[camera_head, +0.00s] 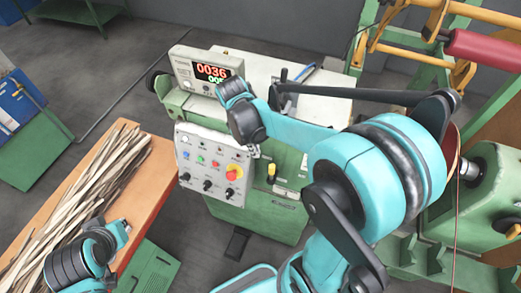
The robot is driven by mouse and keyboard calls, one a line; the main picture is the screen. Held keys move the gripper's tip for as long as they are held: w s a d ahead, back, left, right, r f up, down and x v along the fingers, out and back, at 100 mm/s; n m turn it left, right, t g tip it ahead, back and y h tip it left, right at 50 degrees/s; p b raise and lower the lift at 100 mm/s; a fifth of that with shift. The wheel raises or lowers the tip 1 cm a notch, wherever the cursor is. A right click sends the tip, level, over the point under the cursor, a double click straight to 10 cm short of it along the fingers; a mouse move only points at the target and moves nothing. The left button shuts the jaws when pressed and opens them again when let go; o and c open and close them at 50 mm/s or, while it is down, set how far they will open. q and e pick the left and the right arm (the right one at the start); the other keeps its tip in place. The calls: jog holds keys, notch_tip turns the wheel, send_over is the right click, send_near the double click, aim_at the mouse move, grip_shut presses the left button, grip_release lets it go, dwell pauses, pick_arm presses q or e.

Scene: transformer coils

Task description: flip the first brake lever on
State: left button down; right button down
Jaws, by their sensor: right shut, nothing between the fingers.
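A small yellow-topped lever with a black base (271,173) stands upright on the green front of the machine, just right of the control panel. I take it for a brake lever, but cannot tell if it is the first one. My right arm reaches across from the lower right.
The green machine carries a display (207,71) and a control panel (213,165) with a red-yellow stop button. An orange table (145,200) holds wooden strips (85,195). A green winding frame (495,190) with a red roller (484,49) stands at the right.

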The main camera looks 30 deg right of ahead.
aim_at(273, 170)
pick_arm(q)
notch_tip(273, 170, up, 2)
jog(key=shift+w+p, duration=0.15)
jog(key=shift+p, duration=0.4)
pick_arm(e)
jog(key=shift+w+d+r+n+g, duration=0.35)
jog(key=shift+n+g, duration=0.05)
jog(key=shift+g, duration=0.1)
pick_arm(q)
jog(key=shift+f+b, duration=0.5)
jog(key=shift+b, duration=0.05)
pick_arm(e)
jog(key=x, duration=1)
jog(key=shift+d, duration=0.15)
